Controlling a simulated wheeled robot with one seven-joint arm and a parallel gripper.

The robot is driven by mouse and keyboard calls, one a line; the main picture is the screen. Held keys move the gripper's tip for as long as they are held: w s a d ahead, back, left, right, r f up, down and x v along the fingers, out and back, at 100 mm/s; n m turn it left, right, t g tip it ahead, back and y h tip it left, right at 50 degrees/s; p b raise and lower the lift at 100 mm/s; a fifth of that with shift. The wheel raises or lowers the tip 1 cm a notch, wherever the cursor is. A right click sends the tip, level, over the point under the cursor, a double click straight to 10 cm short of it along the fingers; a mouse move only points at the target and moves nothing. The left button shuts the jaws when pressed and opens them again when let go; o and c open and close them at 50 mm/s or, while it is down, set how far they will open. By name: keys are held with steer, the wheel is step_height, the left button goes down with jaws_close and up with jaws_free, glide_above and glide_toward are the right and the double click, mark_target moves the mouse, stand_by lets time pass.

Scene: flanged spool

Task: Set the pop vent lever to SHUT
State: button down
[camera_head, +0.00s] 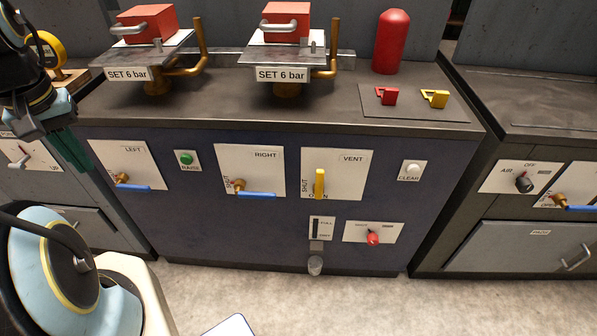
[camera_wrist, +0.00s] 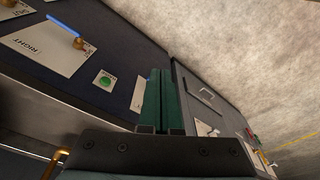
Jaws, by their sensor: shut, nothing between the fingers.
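The vent lever (camera_head: 319,184) is yellow and sits on the white plate marked VENT (camera_head: 347,172) on the dark cabinet front. It stands upright in the picture, its lower end over the word OPEN at the plate's bottom. The word SHUT is at the plate's left side. My gripper (camera_head: 80,158) is at the far left of the head view, well away from the lever, in front of the cabinet's left side. In the wrist view its green fingers (camera_wrist: 158,85) are together with nothing between them. The vent lever does not show in that view.
Blue levers (camera_head: 135,187) and (camera_head: 257,194) are on the LEFT and RIGHT plates, between my gripper and the vent lever. A green button (camera_head: 186,158) lies between them. A red knob (camera_head: 373,238) is below VENT. The floor (camera_head: 340,290) ahead is clear.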

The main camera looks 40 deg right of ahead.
mark_target(319, 182)
steer(key=d+f+n+g+h+b, duration=0.3)
steer(key=d+f, duration=0.4)
steer(key=d, duration=0.9)
steer(key=s+d+f+n+g+h+b, duration=0.1)
steer(key=d+f+n+g+h+b, duration=0.2)
steer(key=d, duration=1.3)
step_height(319, 182, down, 4)
steer(key=n+g+b, duration=0.1)
steer(key=n+b, duration=0.2)
steer(key=n, duration=0.2)
steer(key=shift+s+d+h, duration=0.15)
steer(key=shift+d+h, duration=0.25)
steer(key=shift+f, duration=0.2)
steer(key=shift+s+d+r+x, duration=0.25)
steer(key=shift+r+x, duration=0.1)
steer(key=shift+x, duration=1.75)
steer(key=shift+s+d+r+x, duration=0.25)
steer(key=shift+s+r+x, duration=0.1)
steer(key=shift+x, duration=1.8)
steer(key=shift+s+d+r+x, duration=0.25)
steer(key=shift+r+x, duration=0.1)
steer(key=shift+x, duration=1.75)
steer(key=shift+r+p, duration=0.1)
steer(key=shift+p, duration=0.2)
